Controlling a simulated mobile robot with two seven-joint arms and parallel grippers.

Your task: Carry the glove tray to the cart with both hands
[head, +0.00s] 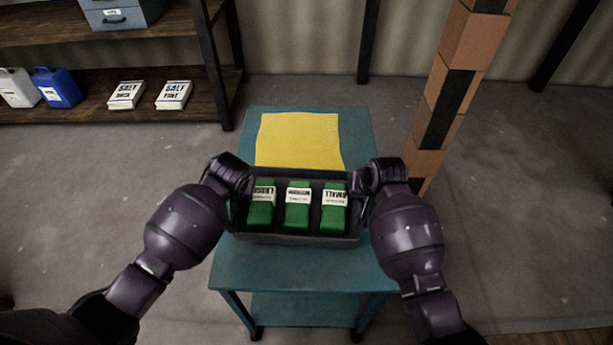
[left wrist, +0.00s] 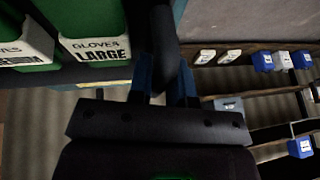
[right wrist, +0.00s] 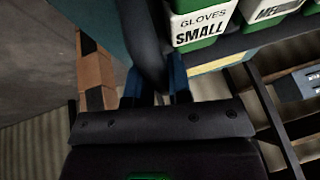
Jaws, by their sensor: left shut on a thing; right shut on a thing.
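The dark glove tray (head: 297,238) holds three green glove boxes with white labels, standing in a row. The wrist views show a box marked LARGE (left wrist: 97,45) at one end and a box marked SMALL (right wrist: 200,28) at the other. My left gripper (left wrist: 165,85) is shut on the tray's left handle, and my right gripper (right wrist: 157,85) is shut on its right handle. The tray is over the teal cart (head: 300,267), in front of the yellow mat (head: 298,140). I cannot tell whether it touches the cart top.
A brick-patterned post (head: 455,85) stands just right behind the cart. A wooden shelf (head: 60,112) at the back left holds salt packs (head: 173,95), a blue jug (head: 57,88) and a grey bin (head: 118,14).

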